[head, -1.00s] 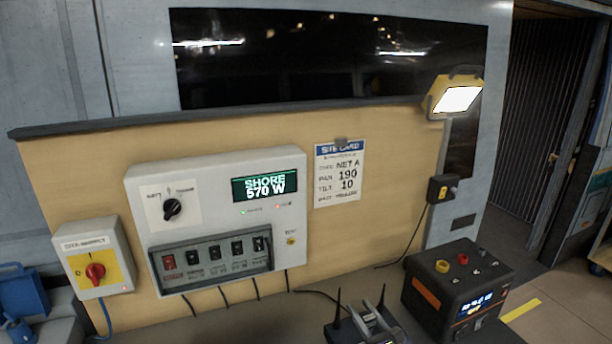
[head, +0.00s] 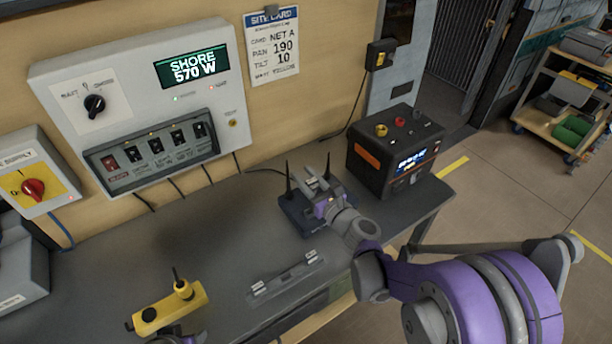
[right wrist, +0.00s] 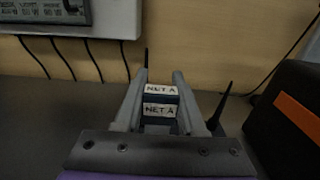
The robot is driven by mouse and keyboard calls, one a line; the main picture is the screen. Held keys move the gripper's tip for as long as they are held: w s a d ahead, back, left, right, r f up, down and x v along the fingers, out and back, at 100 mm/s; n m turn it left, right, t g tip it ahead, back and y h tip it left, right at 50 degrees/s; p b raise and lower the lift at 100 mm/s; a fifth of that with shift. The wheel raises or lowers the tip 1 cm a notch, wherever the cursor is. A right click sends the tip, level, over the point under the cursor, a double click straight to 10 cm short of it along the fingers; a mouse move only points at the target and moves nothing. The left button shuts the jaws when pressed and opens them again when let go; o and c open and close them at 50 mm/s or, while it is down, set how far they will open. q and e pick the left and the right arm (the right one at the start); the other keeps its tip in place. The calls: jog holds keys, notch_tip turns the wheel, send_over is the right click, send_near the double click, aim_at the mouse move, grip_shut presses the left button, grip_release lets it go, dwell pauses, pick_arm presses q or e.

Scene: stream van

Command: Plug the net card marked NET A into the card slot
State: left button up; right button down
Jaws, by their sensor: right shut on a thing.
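My right gripper (head: 320,184) is at the dark router box (head: 293,214) with two upright antennas on the bench. In the right wrist view its fingers (right wrist: 161,78) are shut on the net card (right wrist: 160,111), which shows labels reading NET A. Two such labels show between the fingers, one above the other. The router's antennas stand to either side of the fingers. The card slot is hidden behind the gripper and card, so I cannot tell how far in the card sits.
A black power box (head: 378,160) stands close right of the router. A low grey rack (head: 285,279) with small white labels lies in front. A yellow device (head: 170,308) is at the front left. The wall panel (head: 140,75) reads SHORE 570 W; a site card (head: 271,50) says NET A.

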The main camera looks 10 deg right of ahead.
pick_arm(q)
jog(key=shift+f, duration=0.1)
jog(key=shift+s+f, duration=0.1)
jog(key=shift+s+f+b, duration=0.2)
jog(key=shift+f+b, duration=1)
jog(key=shift+s+f+b, duration=0.15)
jog(key=shift+f+b, duration=1)
jog(key=shift+b, duration=0.05)
pick_arm(e)
jog(key=shift+f, duration=2.9)
pick_arm(q)
jog(key=shift+f, duration=0.2)
jog(key=shift+f+b, duration=0.4)
jog(key=shift+b, duration=0.2)
pick_arm(e)
jog(key=shift+s+f, duration=0.1)
jog(key=shift+f, duration=0.35)
pick_arm(q)
jog(key=shift+s+f+b, duration=0.3)
jog(key=shift+f+b, duration=0.05)
pick_arm(e)
jog(key=shift+s+f, duration=0.2)
jog(key=shift+f, duration=0.15)
pick_arm(q)
jog(key=shift+r, duration=0.15)
pick_arm(e)
jog(key=shift+w+r, duration=0.15)
jog(key=shift+r, duration=0.2)
